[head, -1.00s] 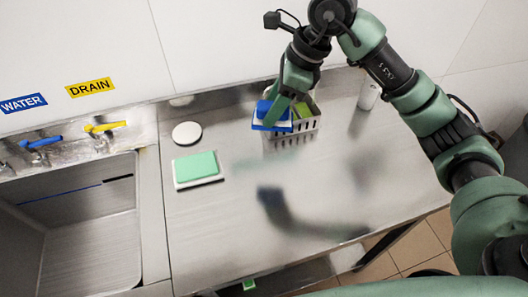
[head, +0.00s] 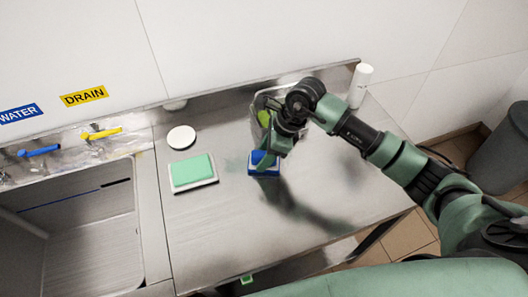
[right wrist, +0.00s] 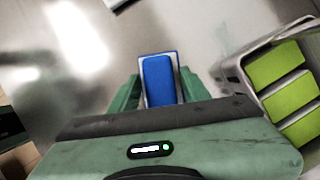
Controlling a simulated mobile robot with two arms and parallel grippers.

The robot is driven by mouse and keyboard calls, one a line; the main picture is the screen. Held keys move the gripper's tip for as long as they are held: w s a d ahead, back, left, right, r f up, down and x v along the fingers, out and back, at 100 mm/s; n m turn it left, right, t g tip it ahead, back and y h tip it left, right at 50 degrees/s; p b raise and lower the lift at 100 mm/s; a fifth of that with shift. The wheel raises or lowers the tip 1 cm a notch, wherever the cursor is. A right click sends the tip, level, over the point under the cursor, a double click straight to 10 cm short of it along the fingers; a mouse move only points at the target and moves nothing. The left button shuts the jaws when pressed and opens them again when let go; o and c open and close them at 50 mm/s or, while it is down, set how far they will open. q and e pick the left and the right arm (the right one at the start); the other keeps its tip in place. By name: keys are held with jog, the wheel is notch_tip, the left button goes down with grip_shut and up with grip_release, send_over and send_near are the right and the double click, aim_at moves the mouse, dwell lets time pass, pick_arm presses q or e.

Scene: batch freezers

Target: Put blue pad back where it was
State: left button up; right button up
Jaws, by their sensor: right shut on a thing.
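The blue pad (head: 262,161), with a white layer under it, is between the fingers of my right gripper (head: 266,156). In the right wrist view the blue pad (right wrist: 160,80) sits between the two green fingers, which close on its sides. It is over the steel counter, right of the green pad; I cannot tell whether it touches the counter. The metal basket (head: 256,108) stands just behind my right gripper, partly hidden by the arm. In the right wrist view the basket (right wrist: 236,78) holds several lime-green pads (right wrist: 290,92). My left gripper is not in view.
A green pad (head: 193,169) on a white base lies on the counter (head: 225,235) to the left. A white disc (head: 181,137) lies behind it. A white cylinder (head: 359,85) stands at the back right. The sink (head: 90,235) is far left. The front counter is clear.

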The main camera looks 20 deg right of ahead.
jog(key=shift+f, duration=0.1)
jog(key=o, duration=1.3)
jog(key=shift+d+r, duration=0.1)
jog(key=shift+r, duration=0.2)
jog(key=b+v, duration=0.4)
jog(key=v, duration=0.7)
jog(key=shift+r, duration=0.3)
jog(key=shift+d, duration=0.15)
